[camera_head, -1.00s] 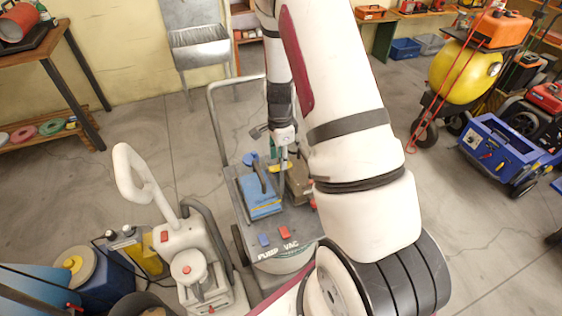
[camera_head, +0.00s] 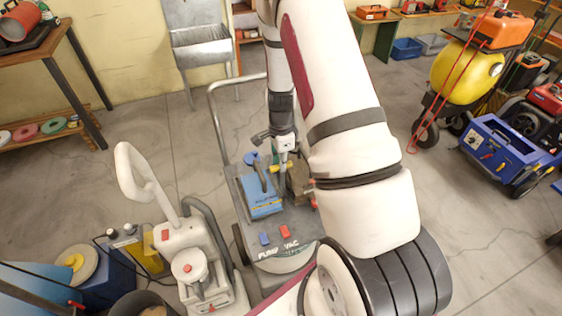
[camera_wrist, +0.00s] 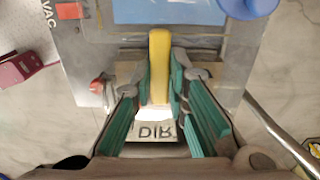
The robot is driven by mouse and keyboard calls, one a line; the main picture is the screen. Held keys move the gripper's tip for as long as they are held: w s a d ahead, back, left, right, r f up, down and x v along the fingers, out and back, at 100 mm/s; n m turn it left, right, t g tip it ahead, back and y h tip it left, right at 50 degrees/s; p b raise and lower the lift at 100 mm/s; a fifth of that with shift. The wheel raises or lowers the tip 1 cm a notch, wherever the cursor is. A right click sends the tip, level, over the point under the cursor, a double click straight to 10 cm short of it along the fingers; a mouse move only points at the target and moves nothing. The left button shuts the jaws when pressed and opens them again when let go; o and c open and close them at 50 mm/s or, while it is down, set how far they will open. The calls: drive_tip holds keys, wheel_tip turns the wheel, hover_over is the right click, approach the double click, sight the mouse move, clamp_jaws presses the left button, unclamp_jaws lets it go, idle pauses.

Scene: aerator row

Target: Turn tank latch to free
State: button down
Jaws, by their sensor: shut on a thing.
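The pump vac (camera_head: 270,244) is a grey machine with a tank top, standing on the floor in the middle of the head view. The yellow tank latch (camera_wrist: 159,58) is a straight bar, upright in the wrist view, above a pale label with the letters "DIR". In the head view only a small yellow piece of the latch (camera_head: 276,168) shows beside my fingers. My gripper (camera_wrist: 160,84) is shut on the latch, with a green-padded finger on each side. My gripper also shows in the head view (camera_head: 283,160), coming down from above.
A blue block (camera_head: 262,203) and a round blue cap (camera_head: 251,158) are on the machine's top. Red and blue switches sit at its front. A white upright cleaner (camera_head: 185,255) stands close on the left. Open floor lies behind, beside a metal sink (camera_head: 199,50).

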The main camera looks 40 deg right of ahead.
drive_tip(key=n, duration=0.4)
drive_tip(key=shift+n, duration=0.4)
drive_tip(key=n, duration=0.4)
drive_tip(key=shift+n, duration=0.3)
drive_tip(key=n, duration=0.4)
drive_tip(key=shift+n, duration=0.3)
drive_tip(key=shift+n+p, duration=0.45)
drive_tip(key=shift+n, duration=1.45)
drive_tip(key=c, duration=1.6)
unclamp_jaws()
drive_tip(key=shift+o, duration=0.2)
